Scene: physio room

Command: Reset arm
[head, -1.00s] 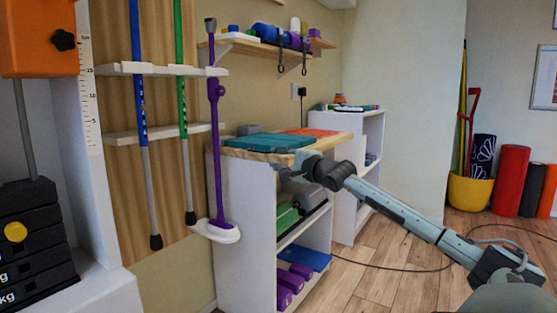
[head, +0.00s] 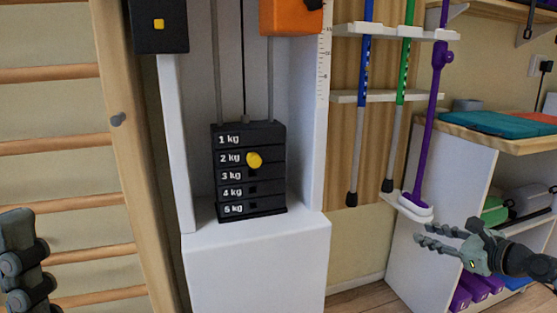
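My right gripper (head: 424,235) is at the lower right of the head view, in front of the white shelf unit. Its two fingers point left and stand apart, with nothing between them. Its fingertips are just below the white foot holder of the purple pole in the picture; I cannot tell the exact distance. A dark part of my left arm shows at the lower left edge, but my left gripper is not in view.
A weight stack (head: 249,172) with a yellow pin stands in a white frame. Blue (head: 363,100), green (head: 404,90) and purple (head: 430,120) poles hang on the rack. The white shelf unit (head: 438,175) holds boxes, with a teal mat (head: 500,125) on top. Wooden wall bars (head: 60,145) are at left.

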